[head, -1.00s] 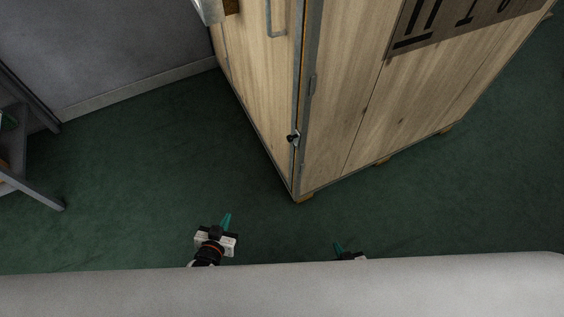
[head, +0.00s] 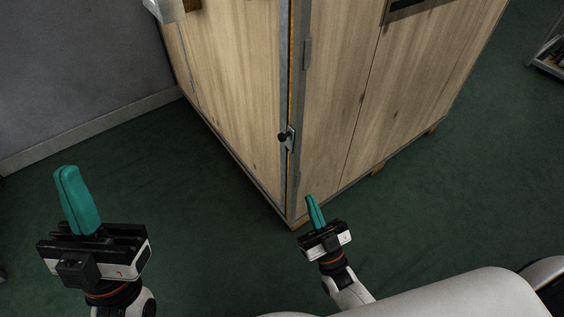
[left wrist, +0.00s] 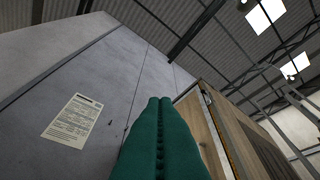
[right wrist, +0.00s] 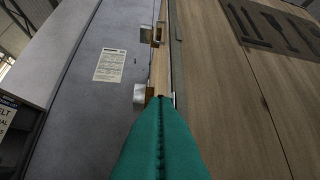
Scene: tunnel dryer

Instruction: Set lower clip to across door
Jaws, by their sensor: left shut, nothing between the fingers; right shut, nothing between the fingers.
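The lower clip (head: 286,138) is a small dark knob on a metal plate, low on the metal-edged corner of the wooden dryer (head: 345,100). From this view I cannot tell exactly how the clip is turned. My left gripper (head: 66,172) has teal fingers, is shut and empty, and stands well to the left of the clip. Its fingers fill the middle of the left wrist view (left wrist: 161,105). My right gripper (head: 310,200) is shut and empty, below and slightly right of the clip, apart from it. Its fingers also show in the right wrist view (right wrist: 159,105).
A grey wall (head: 75,60) stands at the left. Green floor (head: 190,200) is clear between the left gripper and the dryer. A metal shelf or cart (head: 548,55) is at the far right. A paper notice (right wrist: 109,65) shows on a grey panel in the right wrist view.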

